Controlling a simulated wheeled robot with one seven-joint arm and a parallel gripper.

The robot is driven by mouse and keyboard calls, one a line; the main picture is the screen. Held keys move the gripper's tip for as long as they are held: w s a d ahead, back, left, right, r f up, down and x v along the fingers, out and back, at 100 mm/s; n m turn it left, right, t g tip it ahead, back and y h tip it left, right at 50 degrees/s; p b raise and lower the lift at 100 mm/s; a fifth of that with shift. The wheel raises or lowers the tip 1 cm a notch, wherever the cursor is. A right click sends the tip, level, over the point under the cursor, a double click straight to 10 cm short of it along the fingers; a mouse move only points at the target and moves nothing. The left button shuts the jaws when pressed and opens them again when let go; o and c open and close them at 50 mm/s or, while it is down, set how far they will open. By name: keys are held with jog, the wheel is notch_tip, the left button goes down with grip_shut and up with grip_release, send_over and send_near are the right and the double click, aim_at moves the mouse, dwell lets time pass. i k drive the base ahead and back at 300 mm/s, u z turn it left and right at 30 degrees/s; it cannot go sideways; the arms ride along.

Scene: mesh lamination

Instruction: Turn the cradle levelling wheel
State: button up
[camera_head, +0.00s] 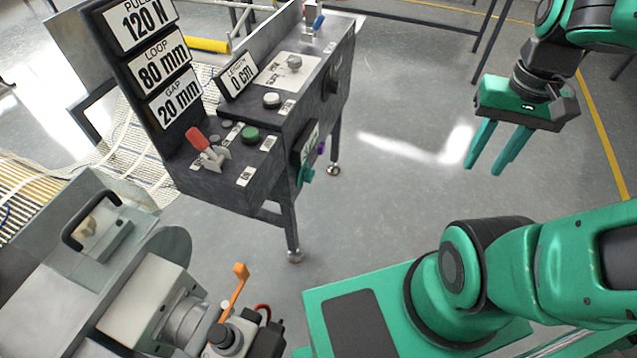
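A dark grey console (225,180) stands left of centre. On its right side face is a dark round part (333,76), seen almost edge-on; it may be the levelling wheel, but I cannot tell for sure. Lower on that side are a small teal part (306,172) and a purple knob (321,147), both too small to read. My gripper (484,166) hangs at the upper right over bare floor, well apart from the console. Its two teal fingers point down, are spread apart and hold nothing.
The console carries a red lever (197,139), a green button (250,133) and signs reading 120 N, 80 mm, 20 mm and 0 cm. A grey machine with an orange lever (238,283) stands at lower left. Open floor (400,140) lies between console and gripper.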

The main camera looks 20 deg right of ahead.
aim_at(310, 176)
jog(key=u, duration=0.05)
jog(key=k, duration=0.35)
jog(key=u, duration=1.45)
jog(key=k, duration=1.45)
jog(key=z, duration=0.9)
jog(key=i, duration=1)
